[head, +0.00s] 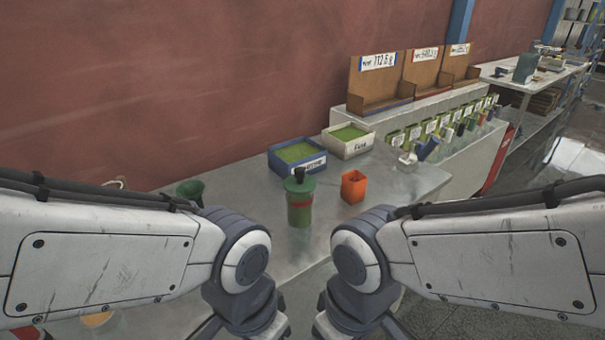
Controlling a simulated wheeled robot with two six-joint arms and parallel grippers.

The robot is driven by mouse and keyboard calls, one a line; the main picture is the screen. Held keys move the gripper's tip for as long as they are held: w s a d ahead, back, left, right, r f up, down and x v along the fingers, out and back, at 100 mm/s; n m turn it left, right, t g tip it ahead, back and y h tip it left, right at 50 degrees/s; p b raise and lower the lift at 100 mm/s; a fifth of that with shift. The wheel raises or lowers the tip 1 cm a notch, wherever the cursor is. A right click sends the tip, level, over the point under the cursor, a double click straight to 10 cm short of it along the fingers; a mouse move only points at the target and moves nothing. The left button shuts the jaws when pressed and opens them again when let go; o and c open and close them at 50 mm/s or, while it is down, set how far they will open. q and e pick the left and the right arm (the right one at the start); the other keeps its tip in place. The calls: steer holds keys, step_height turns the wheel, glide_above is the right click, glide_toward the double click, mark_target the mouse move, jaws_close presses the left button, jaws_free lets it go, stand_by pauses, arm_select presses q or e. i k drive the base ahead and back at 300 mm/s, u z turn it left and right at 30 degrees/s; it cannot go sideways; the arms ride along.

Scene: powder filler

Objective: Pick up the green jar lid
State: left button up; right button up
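A green jar (300,214) with a red band stands upright on the grey metal table in the head view. Its green lid (299,185) with a dark knob sits on top of it. My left gripper (243,325) is at the bottom edge, nearer than the jar and to its left. My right gripper (352,326) is at the bottom edge, nearer than the jar and to its right. Neither gripper touches the jar or lid. Both sets of fingertips are cut off by the frame, so their opening is unclear.
An orange square cup (353,187) stands right of the jar. Behind are a blue bin (297,157) and a white bin (348,141) of green powder. A dark green funnel (190,190) is at left, partly behind my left arm. Bare table (405,180) lies right of the cup.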

mark_target(297, 183)
steer(key=z, duration=1.9)
steer(key=i, duration=0.85)
steer(key=u, duration=2.45)
steer(key=i, duration=0.5)
steer(key=u, duration=0.05)
